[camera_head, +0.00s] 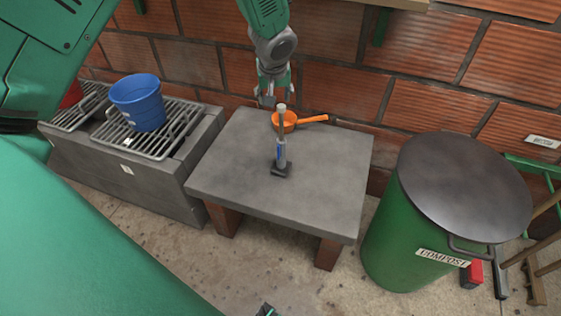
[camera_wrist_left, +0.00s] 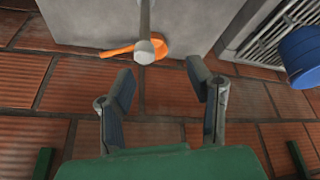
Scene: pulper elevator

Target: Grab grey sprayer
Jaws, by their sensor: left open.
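The grey sprayer (camera_head: 281,150) stands upright on the grey table, with a dark base and a light round top. My left gripper (camera_head: 272,97) is just behind and above its top, pointing down. In the left wrist view the sprayer (camera_wrist_left: 147,20) shows beyond the fingers of my left gripper (camera_wrist_left: 160,72), with its round end toward the camera. The fingers are apart with nothing held between them. I cannot tell the exact gap to the sprayer.
An orange pan (camera_head: 288,120) lies right behind the sprayer, its handle pointing right. The grey table (camera_head: 225,180) is otherwise clear. A blue bucket (camera_head: 138,101) stands on a metal grate at left. A green compost bin (camera_head: 400,235) stands at right. A brick wall (camera_head: 330,75) is close behind.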

